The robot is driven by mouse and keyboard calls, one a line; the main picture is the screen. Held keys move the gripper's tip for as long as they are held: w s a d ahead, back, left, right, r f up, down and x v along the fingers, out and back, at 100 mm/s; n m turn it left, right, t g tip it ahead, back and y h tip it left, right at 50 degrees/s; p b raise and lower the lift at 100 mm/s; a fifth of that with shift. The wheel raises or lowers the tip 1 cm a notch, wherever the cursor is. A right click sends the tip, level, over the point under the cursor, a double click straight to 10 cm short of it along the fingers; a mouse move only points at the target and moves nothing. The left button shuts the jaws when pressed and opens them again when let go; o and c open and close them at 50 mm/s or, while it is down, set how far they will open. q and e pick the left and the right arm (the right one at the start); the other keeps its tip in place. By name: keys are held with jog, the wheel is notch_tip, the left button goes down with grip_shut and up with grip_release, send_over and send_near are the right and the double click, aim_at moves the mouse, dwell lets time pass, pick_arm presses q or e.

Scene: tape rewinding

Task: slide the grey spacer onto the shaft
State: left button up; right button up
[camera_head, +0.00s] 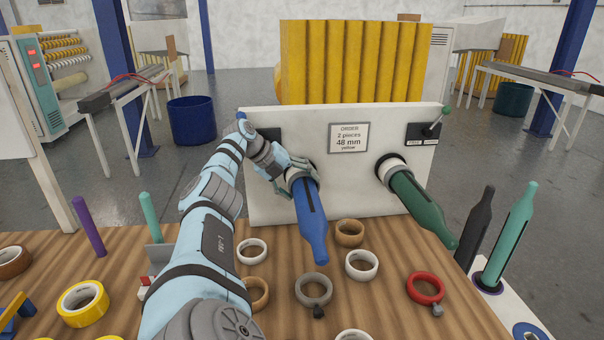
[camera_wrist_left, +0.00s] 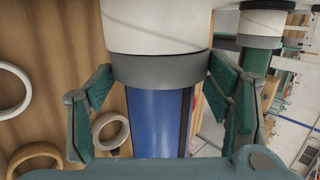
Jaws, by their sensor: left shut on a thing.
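The grey spacer (camera_wrist_left: 160,70) is a plain ring around the blue shaft (camera_head: 309,222), at its base. In the left wrist view it lies right against the white hub (camera_wrist_left: 157,25), with no gap that I can see. My left gripper (camera_head: 290,172) is at the shaft's base, its two green-padded fingers shut on the spacer from both sides. The blue shaft (camera_wrist_left: 158,120) runs out from the spacer between the fingers. In the head view the fingers largely hide the spacer. My right gripper is not in view.
A green shaft (camera_head: 420,208) sticks out of the same white panel (camera_head: 345,185), to the right. White rings, a grey collar (camera_head: 313,290) and a red collar (camera_head: 425,288) lie on the wooden table below. Yellow tape (camera_head: 83,303) and upright pegs stand at the left.

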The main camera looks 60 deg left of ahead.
pick_arm(q)
jog(key=o, duration=0.8)
jog(key=shift+f, duration=0.1)
jog(key=o, duration=0.4)
